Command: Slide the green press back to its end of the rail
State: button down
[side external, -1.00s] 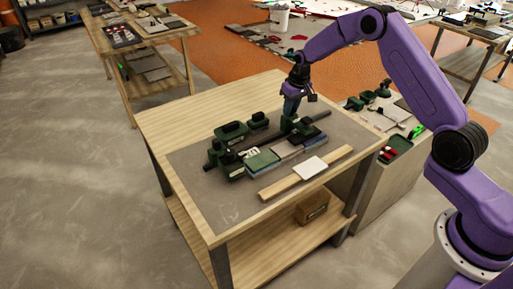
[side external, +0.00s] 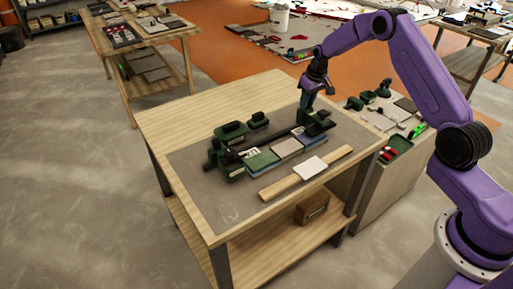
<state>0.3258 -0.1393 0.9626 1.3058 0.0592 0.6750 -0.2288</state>
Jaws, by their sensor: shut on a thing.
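The green press (side external: 314,122) sits at the right end of the dark rail (side external: 272,136) on the workbench. My gripper (side external: 307,106) is above it, pointing down and shut on its top part. The exact grip is too small to make out. In front of the rail lie a green tile (side external: 262,160) and a grey tile (side external: 287,148) side by side. A second green device (side external: 222,158) stands at the left end of the rail.
Green-handled tools (side external: 232,132) lie behind the rail. The bench's left front is clear.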

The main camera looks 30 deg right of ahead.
jog(key=d, duration=0.8)
jog(key=shift+s+d+f, duration=0.25)
jog(key=shift+s, duration=0.05)
jog(key=c, duration=1)
grip_release()
jog(key=shift+w, duration=0.1)
jog(key=shift+r, duration=0.15)
jog(key=w+v, duration=0.1)
jog(key=v, duration=0.6)
jog(key=shift+w+r, duration=0.2)
jog(key=shift+w, duration=0.2)
